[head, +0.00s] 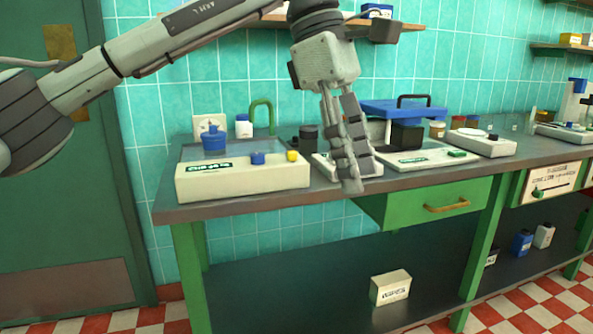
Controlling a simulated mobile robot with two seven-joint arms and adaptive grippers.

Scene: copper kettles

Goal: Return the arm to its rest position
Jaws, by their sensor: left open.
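My left arm (150,45) comes in from the upper left and reaches across the front of the bench. My left gripper (356,180) hangs from it with its fingers pointing down, in front of the bench's front edge as seen here. The fingers are open, and I see nothing held between them. They hide part of a small white device (322,165) behind them. My right gripper is not in view.
A grey-topped green bench (400,185) runs along the tiled wall. It bears a white box-shaped device (240,182), a blue-topped apparatus (390,108) and several small containers. A green door (60,190) stands left. A carton (390,287) sits on the lower shelf.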

